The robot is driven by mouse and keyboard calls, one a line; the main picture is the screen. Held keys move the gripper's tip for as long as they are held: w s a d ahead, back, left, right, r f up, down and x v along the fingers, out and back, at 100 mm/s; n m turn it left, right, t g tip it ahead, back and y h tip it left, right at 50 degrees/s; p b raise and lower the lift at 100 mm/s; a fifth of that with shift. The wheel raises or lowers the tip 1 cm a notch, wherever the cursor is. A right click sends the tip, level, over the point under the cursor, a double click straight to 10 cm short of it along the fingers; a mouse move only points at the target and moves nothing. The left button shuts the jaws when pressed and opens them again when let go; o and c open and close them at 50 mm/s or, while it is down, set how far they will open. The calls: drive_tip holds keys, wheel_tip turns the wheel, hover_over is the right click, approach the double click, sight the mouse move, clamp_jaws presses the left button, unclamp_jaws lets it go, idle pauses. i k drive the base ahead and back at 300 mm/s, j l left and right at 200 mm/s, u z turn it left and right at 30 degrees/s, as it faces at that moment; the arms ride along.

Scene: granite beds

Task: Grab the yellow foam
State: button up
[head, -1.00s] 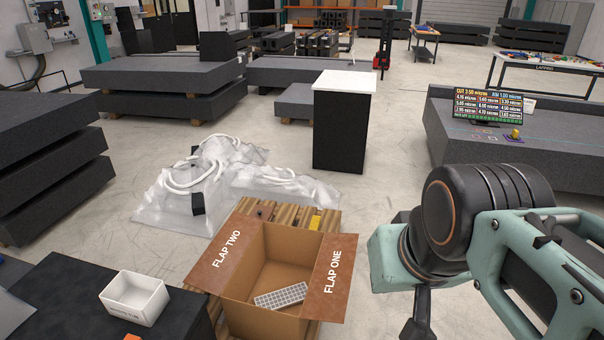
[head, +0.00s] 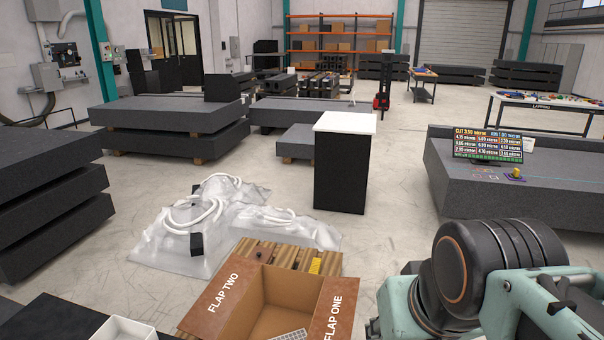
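Two small yellow things show in the head view, and I cannot tell which is the foam. One yellow block (head: 315,266) lies on the wooden slats behind the open cardboard box. The other yellow piece (head: 517,174) sits on the granite bed at the right, beside a small display board. My arm reaches in from the lower right, apart from both. My gripper is not visible.
The cardboard box (head: 222,301) with open flaps stands in front, a grey grid piece (head: 290,335) inside. A white bin (head: 122,328) is at the lower left. Plastic sheeting (head: 160,246) lies behind the box. A black cabinet (head: 340,170) stands mid-floor. Floor (head: 400,230) right of it is clear.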

sight(315, 266)
drive_tip(key=i+l+z, duration=0.45)
drive_tip(key=l, duration=0.25)
drive_tip(key=i+l+z, duration=0.45)
drive_tip(key=i+l, duration=0.1)
drive_tip(key=i, duration=0.3)
drive_tip(key=i+l, duration=0.15)
drive_tip(key=i, duration=0.3)
drive_tip(key=i+l, duration=0.1)
drive_tip(key=i, duration=0.3)
drive_tip(key=i+u, duration=0.45)
drive_tip(key=i, duration=0.75)
drive_tip(key=i+u, duration=0.25)
drive_tip(key=i, duration=0.3)
drive_tip(key=i+l+u, duration=0.25)
drive_tip(key=i, duration=0.3)
drive_tip(key=i+u, duration=0.2)
drive_tip(key=u, duration=0.15)
drive_tip(key=i+u, duration=0.35)
drive_tip(key=i+l+u, duration=0.1)
drive_tip(key=u, duration=0.25)
drive_tip(key=i+u, duration=0.25)
drive_tip(key=u, duration=0.25)
drive_tip(key=i+l+u, duration=0.2)
drive_tip(key=u, duration=0.25)
drive_tip(key=i+l+u, duration=0.15)
drive_tip(key=u, duration=0.35)
drive_tip(key=i+l+u, duration=0.15)
drive_tip(key=l+u, duration=0.2)
drive_tip(key=u, duration=0.15)
